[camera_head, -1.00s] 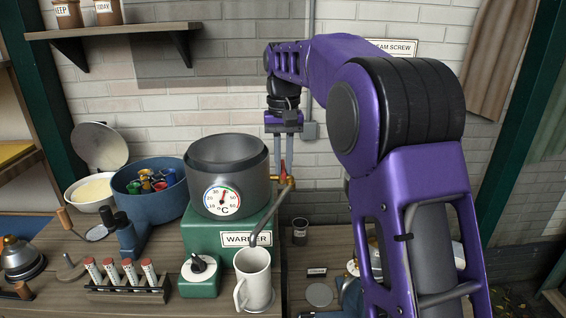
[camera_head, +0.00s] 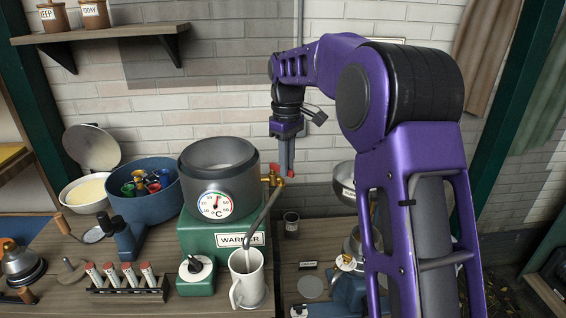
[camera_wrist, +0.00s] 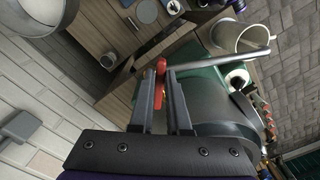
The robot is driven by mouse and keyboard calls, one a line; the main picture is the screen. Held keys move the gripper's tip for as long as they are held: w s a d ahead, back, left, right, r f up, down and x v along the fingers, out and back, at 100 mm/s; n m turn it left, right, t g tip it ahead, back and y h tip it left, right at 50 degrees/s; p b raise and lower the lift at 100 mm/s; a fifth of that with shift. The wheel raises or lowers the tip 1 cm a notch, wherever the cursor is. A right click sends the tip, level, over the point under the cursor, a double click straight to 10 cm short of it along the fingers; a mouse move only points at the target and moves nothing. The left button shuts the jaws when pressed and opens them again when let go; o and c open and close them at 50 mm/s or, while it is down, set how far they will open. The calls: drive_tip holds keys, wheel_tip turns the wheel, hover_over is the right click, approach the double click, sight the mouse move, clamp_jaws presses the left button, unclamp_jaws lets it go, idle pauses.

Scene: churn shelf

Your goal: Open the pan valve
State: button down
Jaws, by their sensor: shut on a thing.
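The pan (camera_head: 212,185) is a dark grey pot with a dial thermometer, standing on a green warmer (camera_head: 203,237). A brass pan valve (camera_head: 272,179) sits on its right side, with a red handle (camera_wrist: 160,75). A grey spout (camera_head: 263,215) slopes down from the valve into the mouth of a white jug (camera_head: 248,286). My gripper (camera_head: 287,172) points down at the valve from above. In the wrist view, my gripper's fingers (camera_wrist: 165,76) are shut on the red handle. The handle is partly hidden between the fingers. I cannot tell whether liquid leaves the spout.
A blue bowl (camera_head: 148,206) of coloured items stands left of the pan. A rack of red-capped tubes (camera_head: 128,292) and a green-based knob unit (camera_head: 196,280) stand in front. A dark cup (camera_head: 291,226) stands on the lower counter at right. A brick wall (camera_head: 220,108) is behind.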

drive_tip(key=shift+w+d+n, duration=0.15)
drive_tip(key=shift+w+n, duration=0.35)
drive_tip(key=shift+n, duration=0.9)
drive_tip(key=shift+w+d+n, duration=0.2)
drive_tip(key=shift+w+n, duration=0.3)
drive_tip(key=shift+n, duration=0.9)
drive_tip(key=shift+w+d+n, duration=0.15)
drive_tip(key=shift+w+n, duration=0.35)
drive_tip(key=shift+n, duration=0.9)
drive_tip(key=c, duration=0.9)
unclamp_jaws()
wheel_tip(320, 180, up, 12)
